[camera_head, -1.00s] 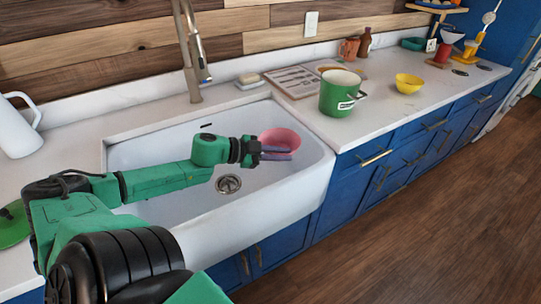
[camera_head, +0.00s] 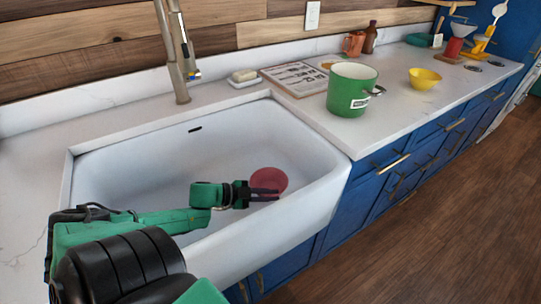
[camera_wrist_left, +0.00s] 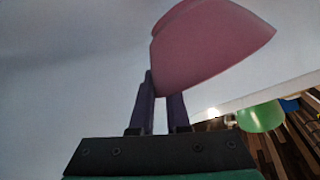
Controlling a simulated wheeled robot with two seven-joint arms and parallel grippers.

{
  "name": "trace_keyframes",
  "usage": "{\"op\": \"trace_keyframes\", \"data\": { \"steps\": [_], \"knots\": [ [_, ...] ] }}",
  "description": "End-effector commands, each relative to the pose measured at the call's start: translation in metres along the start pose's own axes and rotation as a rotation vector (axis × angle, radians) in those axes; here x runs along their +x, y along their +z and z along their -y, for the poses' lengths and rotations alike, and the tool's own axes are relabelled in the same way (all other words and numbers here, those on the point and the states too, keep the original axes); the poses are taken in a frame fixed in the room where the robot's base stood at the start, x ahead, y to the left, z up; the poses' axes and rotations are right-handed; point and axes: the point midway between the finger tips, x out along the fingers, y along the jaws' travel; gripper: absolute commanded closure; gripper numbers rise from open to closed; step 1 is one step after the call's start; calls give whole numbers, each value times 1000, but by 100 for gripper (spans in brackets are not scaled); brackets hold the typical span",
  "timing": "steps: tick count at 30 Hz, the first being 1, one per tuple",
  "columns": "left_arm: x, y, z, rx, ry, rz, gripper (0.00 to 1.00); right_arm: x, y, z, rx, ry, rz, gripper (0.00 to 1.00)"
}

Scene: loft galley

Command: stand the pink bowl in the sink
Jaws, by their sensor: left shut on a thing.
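The pink bowl (camera_head: 268,179) is at the right part of the white sink (camera_head: 150,165), inside its walls. My left gripper (camera_head: 268,194) reaches over the sink's front from the left and is shut on the bowl's near edge. In the left wrist view the bowl (camera_wrist_left: 205,45) sits tilted beyond the two dark fingers (camera_wrist_left: 161,100), which meet its lower side. Whether the bowl touches the sink floor cannot be told. My right gripper is not in view.
A tall tap (camera_head: 176,50) rises behind the sink. A soap dish (camera_head: 244,79), a green pot (camera_head: 351,90) and a yellow bowl (camera_head: 424,79) stand on the counter. The left part of the sink is empty.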

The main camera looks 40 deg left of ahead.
Motion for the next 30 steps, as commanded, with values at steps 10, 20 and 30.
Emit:
{"op": "trace_keyframes", "data": {
  "steps": [10,20,30],
  "knots": [
    [13,29,-16,1,1,-2,100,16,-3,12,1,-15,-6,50],
    [13,30,-17,-1,1,0,55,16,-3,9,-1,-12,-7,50],
    [1,28,-17,-3,2,2,55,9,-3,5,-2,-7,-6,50]
  ]
}}
